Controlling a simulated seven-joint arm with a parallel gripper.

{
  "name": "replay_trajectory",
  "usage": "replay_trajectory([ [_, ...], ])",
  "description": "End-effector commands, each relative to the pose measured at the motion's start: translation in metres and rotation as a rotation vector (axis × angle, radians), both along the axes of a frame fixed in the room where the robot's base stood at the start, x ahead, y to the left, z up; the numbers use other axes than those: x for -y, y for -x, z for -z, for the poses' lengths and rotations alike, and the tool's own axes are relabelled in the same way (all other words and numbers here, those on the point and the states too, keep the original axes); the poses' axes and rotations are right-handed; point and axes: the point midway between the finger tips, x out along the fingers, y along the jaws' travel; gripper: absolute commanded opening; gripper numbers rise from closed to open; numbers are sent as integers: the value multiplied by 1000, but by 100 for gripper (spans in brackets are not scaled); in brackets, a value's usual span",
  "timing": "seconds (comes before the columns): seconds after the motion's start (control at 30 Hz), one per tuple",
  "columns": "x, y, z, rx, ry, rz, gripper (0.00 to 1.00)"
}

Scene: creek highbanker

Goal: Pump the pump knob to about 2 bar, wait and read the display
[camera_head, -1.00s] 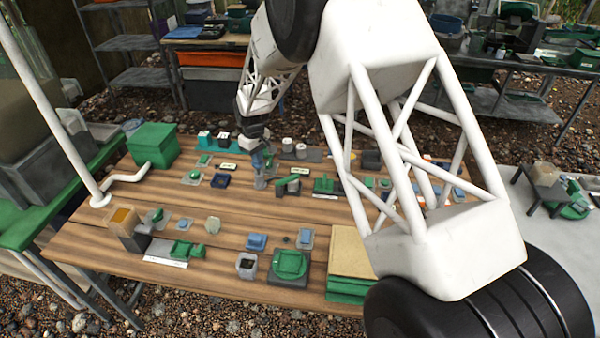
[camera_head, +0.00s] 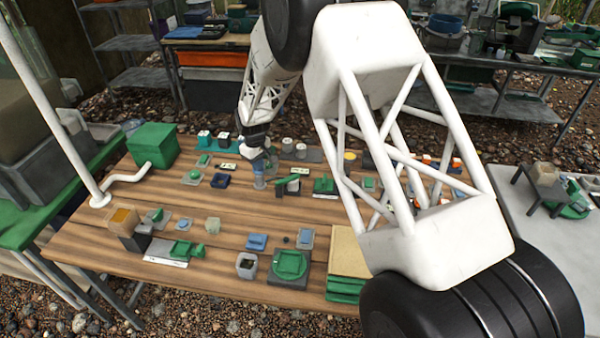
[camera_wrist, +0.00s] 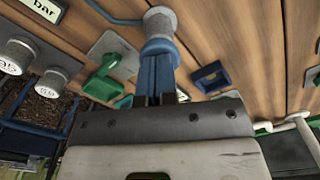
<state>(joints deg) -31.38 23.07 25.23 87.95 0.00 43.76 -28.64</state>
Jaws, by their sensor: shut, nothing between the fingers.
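My gripper (camera_head: 258,170) is shut and points down at the far middle of the wooden table. In the wrist view its blue fingers (camera_wrist: 156,75) are together with nothing between them. Their tips meet a grey-and-blue round knob (camera_wrist: 158,24), seemingly the pump knob, and appear to touch it. In the head view the knob (camera_head: 259,183) is small and mostly covered by the fingers. A plate lettered "bar" (camera_wrist: 45,8) is cut off at the wrist view's top left. No pressure reading is legible.
Two grey labelled caps (camera_wrist: 15,56) and a green piece (camera_wrist: 115,52) are left of the fingers in the wrist view; a blue bracket (camera_wrist: 209,77) is to the right. A green box (camera_head: 153,145) stands at the table's left. Bare wood lies in front of my gripper.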

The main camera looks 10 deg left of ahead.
Motion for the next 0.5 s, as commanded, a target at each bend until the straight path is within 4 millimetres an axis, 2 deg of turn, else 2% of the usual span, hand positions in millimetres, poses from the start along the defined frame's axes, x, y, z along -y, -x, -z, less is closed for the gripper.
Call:
replay_trajectory([
  [0.23, 0, 0, -7, 0, 0, 0, 0],
  [0.5, 0, 0, -28, 0, 0, 0, 0],
])
